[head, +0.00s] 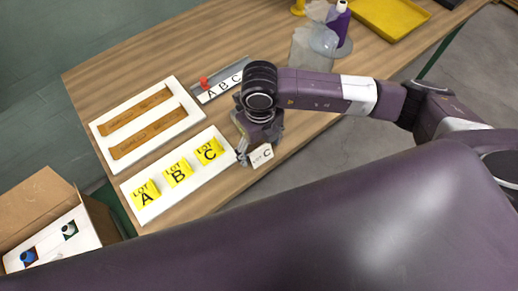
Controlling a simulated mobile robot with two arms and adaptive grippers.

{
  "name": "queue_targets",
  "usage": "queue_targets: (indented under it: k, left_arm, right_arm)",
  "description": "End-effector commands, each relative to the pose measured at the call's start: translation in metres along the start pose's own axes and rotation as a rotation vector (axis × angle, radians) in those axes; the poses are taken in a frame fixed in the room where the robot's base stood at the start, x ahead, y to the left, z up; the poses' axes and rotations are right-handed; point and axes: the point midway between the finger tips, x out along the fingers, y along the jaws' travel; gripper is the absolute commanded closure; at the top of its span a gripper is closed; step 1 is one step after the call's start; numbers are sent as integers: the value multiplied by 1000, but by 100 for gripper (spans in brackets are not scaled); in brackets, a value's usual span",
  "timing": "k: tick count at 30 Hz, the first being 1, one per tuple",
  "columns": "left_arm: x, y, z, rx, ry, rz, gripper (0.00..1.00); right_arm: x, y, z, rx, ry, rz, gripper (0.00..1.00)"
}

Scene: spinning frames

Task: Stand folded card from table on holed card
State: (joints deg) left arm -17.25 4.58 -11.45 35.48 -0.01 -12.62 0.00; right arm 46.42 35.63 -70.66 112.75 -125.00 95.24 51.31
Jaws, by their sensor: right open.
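My right gripper (243,155) is open, pointing down right beside the card's left side. I cannot tell whether the fingers touch the card. A white holed card (50,240) lies in an open cardboard box at the lower left. Blue and pale round tops show in its dark square holes. Part of it is hidden by my own body in the foreground. My left gripper is not in view.
A white board (160,207) carries yellow folded cards A, B and C just left of the gripper. Another board (103,128) holds two brown strips. An "A B C" strip (222,88) with a red piece, clear containers (303,50), a purple bottle (340,25) and a yellow tray (390,17) stand farther back.

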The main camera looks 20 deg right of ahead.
Motion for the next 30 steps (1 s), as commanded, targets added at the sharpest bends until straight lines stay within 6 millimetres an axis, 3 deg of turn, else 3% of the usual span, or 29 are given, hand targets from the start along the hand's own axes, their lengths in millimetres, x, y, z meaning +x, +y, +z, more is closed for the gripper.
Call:
queue_targets:
  k: [4,11,20,30]
  left_arm:
    - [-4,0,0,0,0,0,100]
    - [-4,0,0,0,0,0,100]
    - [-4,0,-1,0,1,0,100]
    - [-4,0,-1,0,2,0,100]
  right_arm:
    - [14,2,0,-1,1,2,29]
    - [18,2,0,-2,-1,3,29]
    - [17,2,0,-2,-1,3,59]
    - [16,2,0,-2,-2,3,62]
